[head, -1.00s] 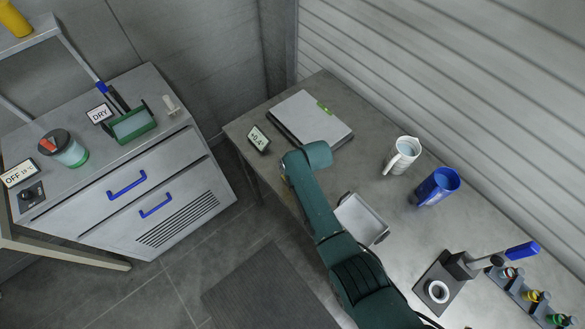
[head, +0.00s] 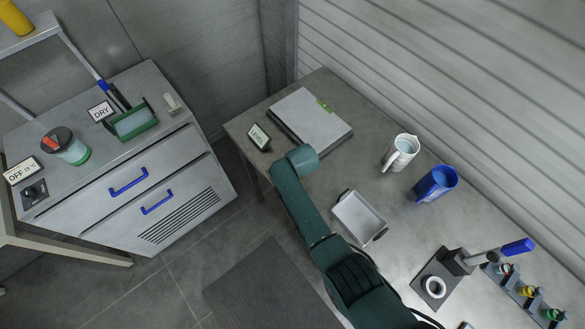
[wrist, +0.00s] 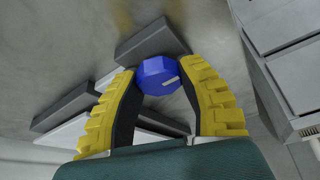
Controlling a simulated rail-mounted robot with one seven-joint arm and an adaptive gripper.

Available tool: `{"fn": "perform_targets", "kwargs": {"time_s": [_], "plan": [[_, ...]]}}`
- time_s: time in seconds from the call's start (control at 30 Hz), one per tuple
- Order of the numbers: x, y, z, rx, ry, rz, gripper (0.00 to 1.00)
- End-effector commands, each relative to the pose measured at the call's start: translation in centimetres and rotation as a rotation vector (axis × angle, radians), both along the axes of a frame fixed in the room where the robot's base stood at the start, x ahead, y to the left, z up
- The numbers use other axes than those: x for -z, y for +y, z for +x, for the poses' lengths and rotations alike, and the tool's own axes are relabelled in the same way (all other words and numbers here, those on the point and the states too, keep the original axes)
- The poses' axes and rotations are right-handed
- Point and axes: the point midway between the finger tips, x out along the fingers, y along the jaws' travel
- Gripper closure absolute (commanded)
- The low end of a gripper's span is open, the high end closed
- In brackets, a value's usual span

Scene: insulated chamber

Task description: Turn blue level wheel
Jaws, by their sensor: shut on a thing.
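The blue level wheel (wrist: 158,76) shows in the wrist view as a faceted blue knob with a white mark on its face. My gripper (wrist: 160,74) has yellow, dark-padded fingers, one on each side of the wheel, and is shut on it. In the head view my green arm reaches over the bench, and the gripper and wheel are hidden beyond its end. A small display (head: 258,137) at the bench's left corner appears to read "LEVEL". A flat grey unit with a light top plate (head: 310,122) lies just beyond my arm's end.
A metal tray (head: 358,218) lies right of my arm. A white jug (head: 401,152) and a blue cup (head: 436,184) stand further right. A blue-handled lever device (head: 452,262) and several small bottles are at lower right. A drawer cabinet (head: 140,190) stands left across a floor gap.

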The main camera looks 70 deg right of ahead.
Motion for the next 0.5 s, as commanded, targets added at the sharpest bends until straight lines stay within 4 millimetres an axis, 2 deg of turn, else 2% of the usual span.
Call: {"fn": "perform_targets", "kwargs": {"time_s": [0.2,0.23,0.33,0.37,0.5], "plan": [[0.43,0.21,-0.19,-0.001,0.005,0.006,0.96],[0.43,0.21,-0.19,-0.001,0.005,0.006,0.54],[0.34,0.17,-0.15,-0.001,0.003,0.005,0.35],[0.31,0.14,-0.13,-0.001,0.003,0.005,0.32],[0.19,0.09,-0.09,-0.001,0.002,0.003,0.32]]}}
